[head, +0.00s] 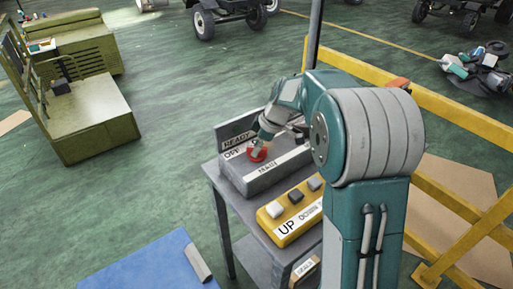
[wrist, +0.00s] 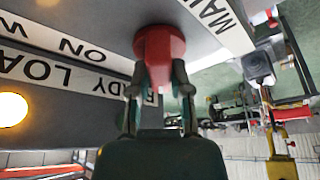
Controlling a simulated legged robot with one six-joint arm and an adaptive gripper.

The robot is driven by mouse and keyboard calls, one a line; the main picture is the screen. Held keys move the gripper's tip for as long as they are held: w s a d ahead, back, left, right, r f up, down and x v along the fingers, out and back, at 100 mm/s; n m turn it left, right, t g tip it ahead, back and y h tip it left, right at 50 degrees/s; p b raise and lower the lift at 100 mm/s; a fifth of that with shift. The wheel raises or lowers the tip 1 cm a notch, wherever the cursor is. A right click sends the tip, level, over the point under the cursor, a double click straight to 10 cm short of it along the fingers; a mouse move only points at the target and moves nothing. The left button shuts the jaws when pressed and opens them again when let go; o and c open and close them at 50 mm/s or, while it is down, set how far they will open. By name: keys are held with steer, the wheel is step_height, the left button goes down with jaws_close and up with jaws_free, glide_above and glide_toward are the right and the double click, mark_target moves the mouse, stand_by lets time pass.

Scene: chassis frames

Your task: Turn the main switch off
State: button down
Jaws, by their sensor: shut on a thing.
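The main switch is a red knob on a grey box (head: 275,175) with labels reading READY, OFF and MAIN. The box stands on a grey table (head: 219,182). The red knob (wrist: 159,47) shows large in the wrist view, and part of it shows in the head view (head: 257,154). My gripper (wrist: 160,80) is shut on the knob, with one finger on each side of its grip. In the wrist view the picture is upside down, and the labels MAIN, ON and READY lie around the knob. The OFF label is partly hidden by my gripper in the head view.
A yellow box (head: 291,212) with several buttons and UP and DOWN labels sits on the table in front of the grey box. Yellow railings (head: 450,112) stand at the right behind my arm. A lit yellow lamp (wrist: 12,109) shows in the wrist view. Green floor lies left.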

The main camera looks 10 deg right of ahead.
steer(key=c, duration=0.6)
jaws_free()
steer(key=shift+o, duration=0.2)
steer(key=v, duration=1.1)
steer(key=shift+d+r, duration=0.3)
steer(key=shift+r, duration=0.05)
